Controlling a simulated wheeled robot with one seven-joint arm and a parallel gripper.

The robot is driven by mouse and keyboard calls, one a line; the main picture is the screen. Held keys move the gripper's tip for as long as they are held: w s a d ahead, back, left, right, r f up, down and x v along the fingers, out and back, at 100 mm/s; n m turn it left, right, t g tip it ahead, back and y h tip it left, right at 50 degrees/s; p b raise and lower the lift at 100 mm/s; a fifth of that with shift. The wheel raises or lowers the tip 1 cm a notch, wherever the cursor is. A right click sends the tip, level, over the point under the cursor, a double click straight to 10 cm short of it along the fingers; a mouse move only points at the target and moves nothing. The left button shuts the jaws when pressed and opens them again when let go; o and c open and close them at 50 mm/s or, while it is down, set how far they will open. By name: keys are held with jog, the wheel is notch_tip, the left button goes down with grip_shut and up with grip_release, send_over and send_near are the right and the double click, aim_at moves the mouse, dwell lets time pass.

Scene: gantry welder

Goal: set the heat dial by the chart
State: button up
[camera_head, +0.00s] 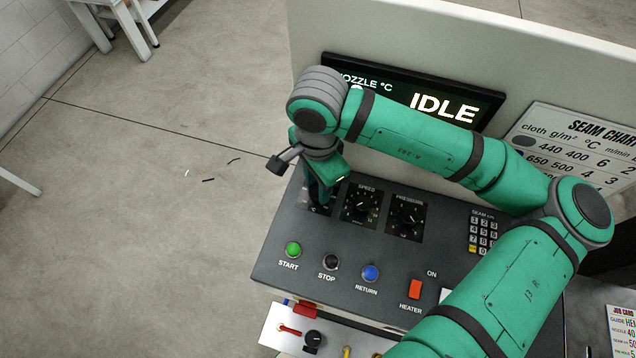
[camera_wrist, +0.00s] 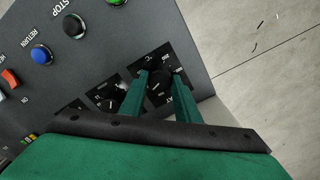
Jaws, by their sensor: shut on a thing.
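The heat dial (camera_wrist: 160,92) is the leftmost dial on the dark panel (camera_head: 262,262). In the head view my gripper (camera_head: 319,196) covers most of it. In the wrist view my gripper (camera_wrist: 161,75) has one finger on each side of the dark knob and is shut on it. The knob's pointer and most of its scale are hidden. The seam chart (camera_head: 578,150) is on the wall at the right, with rows such as 440 400 and 650 500. The display (camera_head: 415,95) reads NOZZLE °C and IDLE.
The speed dial (camera_head: 362,207) and pressure dial (camera_head: 408,218) are right of the heat dial. Green start (camera_head: 293,249), black stop (camera_head: 330,262) and blue return (camera_head: 370,273) buttons lie in front, with the red heater switch (camera_head: 415,289). A job card (camera_head: 621,330) is partly visible.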

jog(key=shift+m, duration=0.8)
jog(key=o, duration=1)
jog(key=shift+o, duration=0.2)
notch_tip(320, 180, up, 11)
jog(key=shift+f, duration=0.1)
